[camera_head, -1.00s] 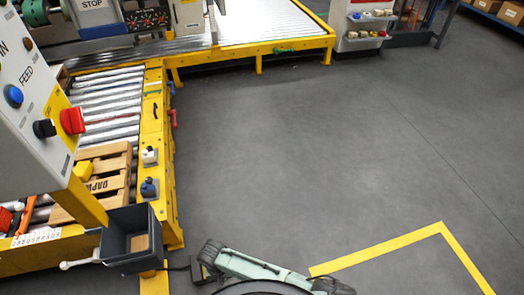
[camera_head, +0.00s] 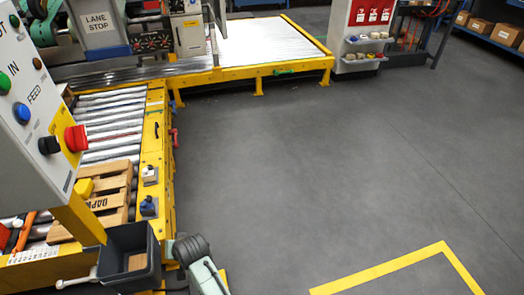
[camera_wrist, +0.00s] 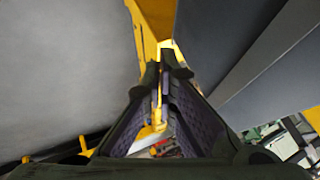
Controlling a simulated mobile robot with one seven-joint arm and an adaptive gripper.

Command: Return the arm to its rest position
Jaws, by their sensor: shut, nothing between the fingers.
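My gripper (camera_wrist: 163,66) shows in the wrist view. Its two dark fingers converge to close-set tips in the middle, with nothing held. A yellow post (camera_wrist: 157,18) stands beyond the tips, and a grey surface fills the left side. In the head view, part of my pale green arm with a dark joint cap shows at the bottom, right beside the dark grey bin (camera_head: 118,240). My gripper is not visible in the head view.
A control box (camera_head: 38,110) with coloured buttons stands at the left. A yellow-framed roller conveyor (camera_head: 155,150) carries a wooden pallet (camera_head: 105,200). Open grey floor (camera_head: 320,170) lies right, with a yellow floor line (camera_head: 380,270). A white shelf unit (camera_head: 360,50) stands at the back.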

